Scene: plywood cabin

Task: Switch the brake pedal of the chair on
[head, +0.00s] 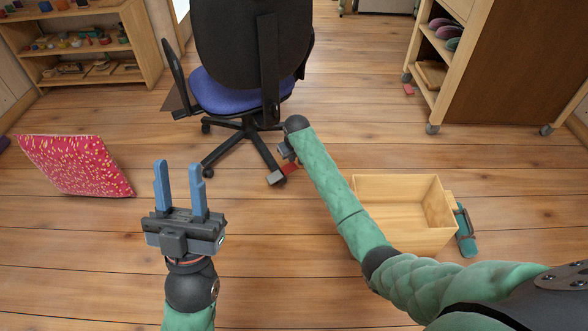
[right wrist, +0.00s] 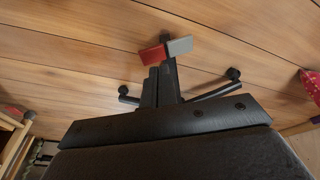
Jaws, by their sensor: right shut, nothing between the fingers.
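The office chair (head: 240,50), with a black back and blue seat, stands at the upper middle with its back toward me. At the end of its near right leg sit a red pedal (head: 291,168) and a grey pedal (head: 275,179). The right wrist view shows the red pedal (right wrist: 153,56) and the grey pedal (right wrist: 180,46) side by side beyond the chair's dark parts. My right gripper (head: 285,151) is shut and empty just above the pedals, mostly hidden by its wrist; I cannot tell contact. My left gripper (head: 179,187) is open and empty, well left of the pedals.
A wooden box (head: 405,235) lies on the floor right of my right arm, beside a teal object (head: 465,230). A pink cushion (head: 75,165) lies at left. A wheeled shelf (head: 450,60) stands at the upper right. Bare floor lies between cushion and chair.

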